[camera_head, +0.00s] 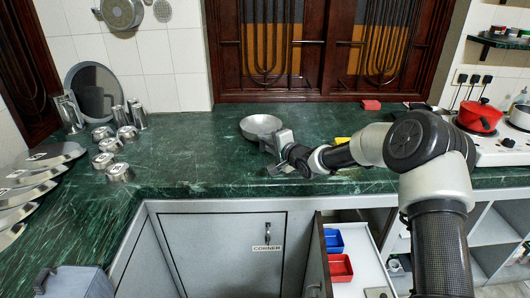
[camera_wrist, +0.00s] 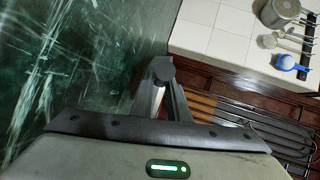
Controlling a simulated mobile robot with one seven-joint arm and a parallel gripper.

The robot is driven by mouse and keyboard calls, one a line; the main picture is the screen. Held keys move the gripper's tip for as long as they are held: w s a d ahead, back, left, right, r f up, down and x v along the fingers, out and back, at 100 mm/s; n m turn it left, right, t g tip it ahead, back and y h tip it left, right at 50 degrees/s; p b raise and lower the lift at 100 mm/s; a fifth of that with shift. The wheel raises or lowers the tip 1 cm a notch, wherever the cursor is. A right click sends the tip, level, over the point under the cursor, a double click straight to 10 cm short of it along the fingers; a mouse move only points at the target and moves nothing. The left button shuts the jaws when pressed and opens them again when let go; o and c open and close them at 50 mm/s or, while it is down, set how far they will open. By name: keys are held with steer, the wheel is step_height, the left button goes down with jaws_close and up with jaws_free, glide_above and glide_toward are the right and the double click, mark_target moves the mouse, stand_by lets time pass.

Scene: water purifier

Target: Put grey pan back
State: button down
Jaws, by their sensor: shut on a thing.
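The grey pan (camera_head: 262,126) is a round, shallow metal pan over the green marble counter, left of my gripper. My gripper (camera_head: 281,143) is at the pan's right side and is shut on it, seemingly by its handle. In the wrist view, my gripper (camera_wrist: 164,88) has its fingers close together around a dark rounded piece (camera_wrist: 163,71), which looks like the handle's end. The pan's bowl does not show in that view. Whether the pan rests on the counter or is just above it, I cannot tell.
Steel cups (camera_head: 118,172) and a round tray (camera_head: 95,92) stand on the left of the counter (camera_head: 200,160). A pot (camera_head: 122,13) hangs on the upper left wall. A red pan (camera_head: 480,117) is on the right stove. A drawer (camera_head: 352,290) stands open below.

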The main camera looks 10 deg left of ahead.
steer(key=shift+f+b, duration=0.35)
steer(key=shift+f, duration=1.15)
steer(key=shift+f, duration=0.2)
steer(key=c, duration=1.7)
jaws_free()
